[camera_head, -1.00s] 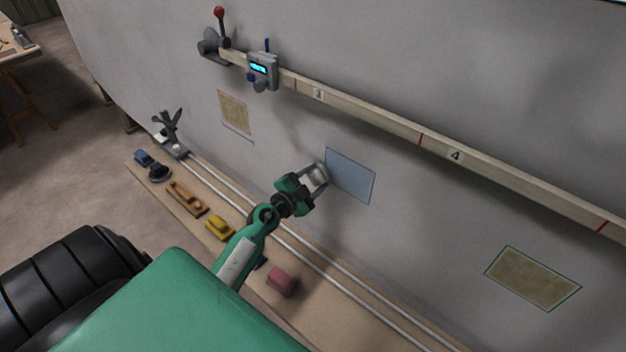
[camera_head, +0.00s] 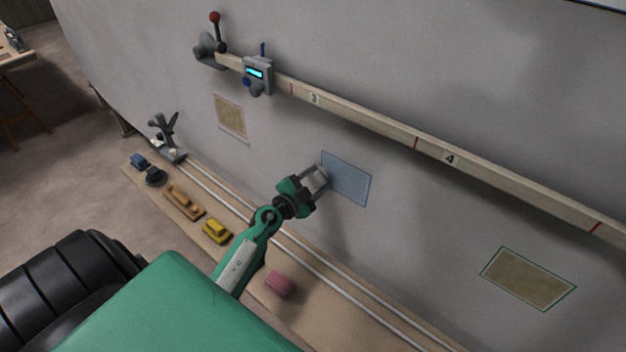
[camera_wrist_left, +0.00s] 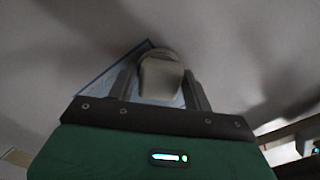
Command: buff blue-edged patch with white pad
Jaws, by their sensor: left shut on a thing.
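The blue-edged patch (camera_head: 347,180) is a pale blue-grey rectangle on the grey hull wall, near the middle of the head view. My left gripper (camera_head: 319,180) is at the patch's left edge, shut on the white pad (camera_head: 317,178). In the left wrist view the pad (camera_wrist_left: 160,77) sits between the fingers of my left gripper (camera_wrist_left: 160,85), in front of the patch (camera_wrist_left: 112,80), and hides part of it. I cannot tell whether the pad touches the wall. My right gripper is not in view.
A numbered wooden rail (camera_head: 380,123) with a digital gauge (camera_head: 257,75) crosses the wall above. A green-edged patch (camera_head: 528,278) and another tan patch (camera_head: 230,118) flank the blue one. A shelf below holds a pink block (camera_head: 279,285), a yellow block (camera_head: 216,231) and other tools.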

